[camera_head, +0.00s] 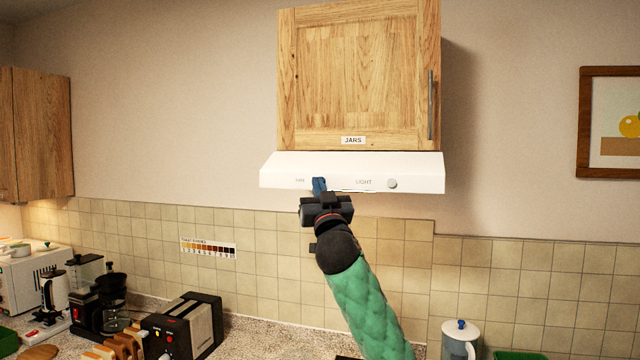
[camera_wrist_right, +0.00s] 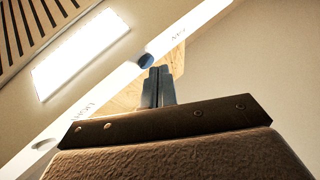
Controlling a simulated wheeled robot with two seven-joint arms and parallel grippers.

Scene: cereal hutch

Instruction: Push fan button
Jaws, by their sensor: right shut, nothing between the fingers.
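The white range hood (camera_head: 290,168) hangs under a wooden cabinet, with a small fan label (camera_head: 300,180) at left and a LIGHT label with a round light button (camera_head: 392,183) at right. My right gripper (camera_head: 318,184) is raised to the hood's front, just right of the fan label, its blue fingers shut and empty. It hides the fan button in the head view. In the right wrist view the dark round fan button (camera_wrist_right: 146,61) shows at the tips of the shut fingers (camera_wrist_right: 158,72). I cannot tell whether they touch it. My left gripper is not in view.
The wooden cabinet (camera_head: 360,75) marked JARS is right above the hood. A toaster (camera_head: 185,326), a coffee maker (camera_head: 110,300) and a kettle (camera_head: 54,290) stand on the counter at left. A white lidded jug (camera_head: 460,340) stands at lower right. The space before the hood is clear.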

